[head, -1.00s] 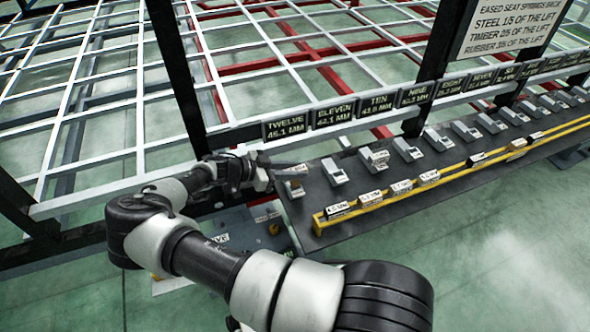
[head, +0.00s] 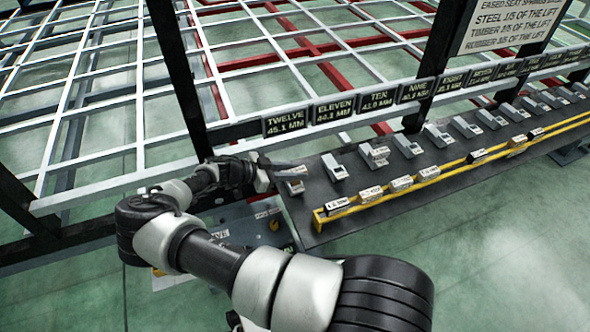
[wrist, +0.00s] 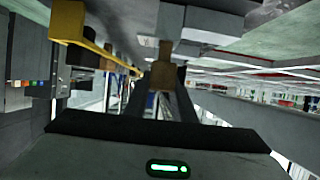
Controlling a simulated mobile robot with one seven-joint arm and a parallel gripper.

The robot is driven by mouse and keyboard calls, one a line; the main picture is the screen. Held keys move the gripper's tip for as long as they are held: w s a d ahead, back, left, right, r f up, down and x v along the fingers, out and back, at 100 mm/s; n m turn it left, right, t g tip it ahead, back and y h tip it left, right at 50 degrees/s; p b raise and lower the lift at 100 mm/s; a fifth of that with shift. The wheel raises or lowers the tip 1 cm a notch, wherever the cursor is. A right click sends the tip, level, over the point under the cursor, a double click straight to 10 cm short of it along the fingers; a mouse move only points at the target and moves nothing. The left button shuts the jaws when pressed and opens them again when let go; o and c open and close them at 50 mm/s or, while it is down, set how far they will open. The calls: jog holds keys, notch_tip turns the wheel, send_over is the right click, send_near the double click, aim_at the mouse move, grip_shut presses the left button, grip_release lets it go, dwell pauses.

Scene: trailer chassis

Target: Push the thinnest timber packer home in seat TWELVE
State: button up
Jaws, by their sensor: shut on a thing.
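The sign TWELVE, 45.1 MM (head: 285,122), hangs on the frame above the left end of the grey bench. Seat TWELVE (head: 291,171) is the leftmost small grey seat below it. My gripper (head: 270,178) is at this seat, coming from the left. In the wrist view, my gripper (wrist: 160,90) is shut on a brown timber packer (wrist: 160,76) between its fingers. The packer's far end reaches beside a grey block of the seat (wrist: 205,38). The arm and fingers hide part of the contact, so I cannot tell how deep the packer sits.
A yellow rail (head: 450,169) runs along the bench front, with several labelled packers, including a white-labelled one (head: 370,193). More seats, such as one under ELEVEN (head: 334,166), continue to the right. A dark upright post (head: 178,80) stands close behind my wrist.

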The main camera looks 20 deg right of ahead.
jog(key=shift+f, duration=1.35)
jog(key=o, duration=1.1)
jog(key=shift+o, duration=0.2)
jog(key=shift+a, duration=0.1)
jog(key=p+v, duration=0.1)
jog(key=v, duration=1.6)
jog(key=shift+p, duration=0.3)
jog(key=shift+a+r, duration=0.1)
